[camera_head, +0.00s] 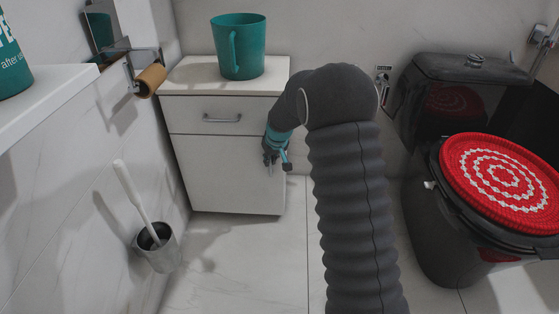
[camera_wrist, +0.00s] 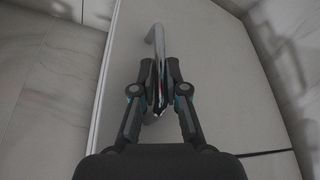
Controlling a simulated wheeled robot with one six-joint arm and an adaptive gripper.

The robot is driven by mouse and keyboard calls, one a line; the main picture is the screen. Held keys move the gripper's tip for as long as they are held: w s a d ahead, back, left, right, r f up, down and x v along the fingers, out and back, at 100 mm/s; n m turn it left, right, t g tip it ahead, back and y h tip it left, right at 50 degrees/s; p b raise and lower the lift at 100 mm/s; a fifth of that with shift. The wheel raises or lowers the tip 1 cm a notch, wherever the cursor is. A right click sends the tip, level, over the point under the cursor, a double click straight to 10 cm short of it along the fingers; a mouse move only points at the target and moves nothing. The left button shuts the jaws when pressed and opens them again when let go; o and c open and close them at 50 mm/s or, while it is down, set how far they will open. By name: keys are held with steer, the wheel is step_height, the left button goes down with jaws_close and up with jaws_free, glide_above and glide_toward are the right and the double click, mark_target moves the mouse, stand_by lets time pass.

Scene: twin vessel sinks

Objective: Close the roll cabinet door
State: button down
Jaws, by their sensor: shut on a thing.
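The small white cabinet (camera_head: 225,91) stands against the back wall, with a drawer (camera_head: 190,117) above a lower door (camera_head: 215,175). The door looks flush or nearly flush with the front; I cannot tell whether a small gap is left. My gripper (camera_head: 270,162) is at the right side of this door. In the wrist view, my gripper (camera_wrist: 159,100) is shut on the door's metal handle (camera_wrist: 154,40), which stands between the two fingers. The door's pale edge (camera_wrist: 103,80) runs along the left of that view. In the head view, my gripper hides most of the handle.
A teal mug (camera_head: 250,50) stands on the cabinet. A dark toilet with a red lid cover (camera_head: 500,180) is at right. Floor before the cabinet is clear.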

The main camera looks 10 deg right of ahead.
steer(key=shift+w+d+r, duration=0.1)
steer(key=shift+w, duration=0.2)
steer(key=c, duration=1.5)
jaws_free()
steer(key=shift+d, duration=0.1)
steer(key=v, duration=1.1)
steer(key=shift+s+r, duration=0.3)
